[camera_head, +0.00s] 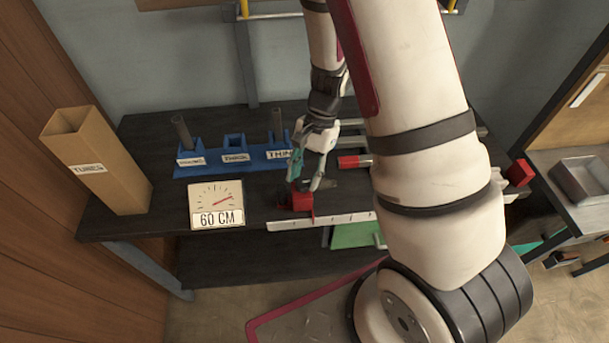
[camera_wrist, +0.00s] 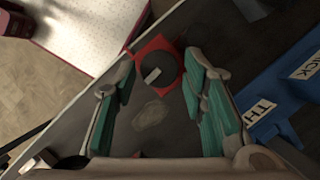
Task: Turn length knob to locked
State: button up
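The length knob (camera_wrist: 160,70) is a dark round knob with a pale bar mark, set in a red block (camera_wrist: 148,46). In the wrist view it lies between the far ends of my gripper's fingers, with visible space on both sides. In the head view the red block (camera_head: 300,202) sits at the left end of a white ruler, and the knob's face cannot be made out. My gripper (camera_head: 307,182) points down just above the block. Its two teal-padded fingers are spread apart and empty in the wrist view (camera_wrist: 162,82). Any contact with the knob cannot be told.
A gauge sign (camera_head: 217,192) reading 60 CM stands left of the block. A blue rack (camera_head: 248,160) with upright tubes is behind, close to my gripper. A cardboard tube box (camera_head: 98,165) stands far left. The white ruler (camera_head: 335,220) runs right. My arm hides the table's right part.

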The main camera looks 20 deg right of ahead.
jog(key=v, duration=1.1)
jog(key=shift+r, duration=0.2)
